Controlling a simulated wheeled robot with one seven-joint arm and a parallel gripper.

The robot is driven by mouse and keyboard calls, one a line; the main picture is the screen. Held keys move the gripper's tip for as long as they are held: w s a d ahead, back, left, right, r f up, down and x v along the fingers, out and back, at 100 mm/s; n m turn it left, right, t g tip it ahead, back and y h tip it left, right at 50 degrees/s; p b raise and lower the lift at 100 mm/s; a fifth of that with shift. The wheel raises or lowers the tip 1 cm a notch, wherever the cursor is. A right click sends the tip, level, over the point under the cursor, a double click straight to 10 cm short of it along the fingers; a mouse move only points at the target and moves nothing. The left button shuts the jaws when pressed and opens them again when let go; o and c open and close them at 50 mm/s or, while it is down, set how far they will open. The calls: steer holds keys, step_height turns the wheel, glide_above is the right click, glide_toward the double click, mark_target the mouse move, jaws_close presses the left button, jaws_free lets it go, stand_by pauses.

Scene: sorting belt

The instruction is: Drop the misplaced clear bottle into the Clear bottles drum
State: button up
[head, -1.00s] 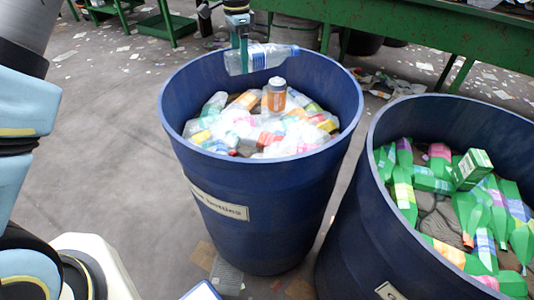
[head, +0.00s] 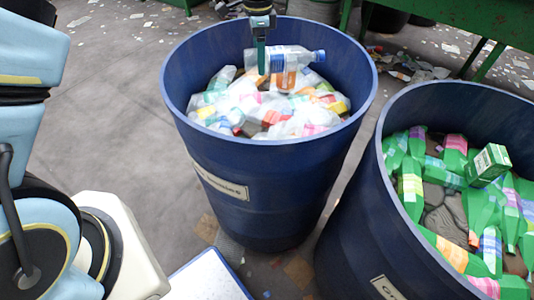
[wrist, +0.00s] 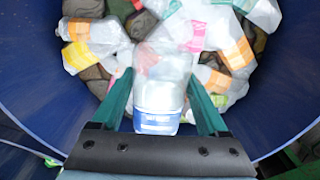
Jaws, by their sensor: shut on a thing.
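The clear bottle (head: 296,57) has a blue-and-white label and a blue cap, and lies sideways in my gripper (head: 262,68). My gripper is shut on it. In the wrist view the bottle (wrist: 160,88) sits between the two green fingers of my gripper (wrist: 159,76). The bottle is over the opening of the blue drum (head: 270,165), at about rim height. This drum holds many clear bottles with coloured labels, and its sign is only partly readable.
A second blue drum (head: 350,245) with green bottles and a green-and-white carton (head: 488,164) stands close on the right. A green metal frame (head: 440,22) is behind. Litter is scattered on the grey floor.

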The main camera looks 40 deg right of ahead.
steer(key=shift+f, duration=0.2)
steer(key=o, duration=1.2)
step_height(320, 180, up, 11)
steer(key=b, duration=0.2)
steer(key=shift+f+b, duration=0.1)
steer(key=shift+b, duration=0.25)
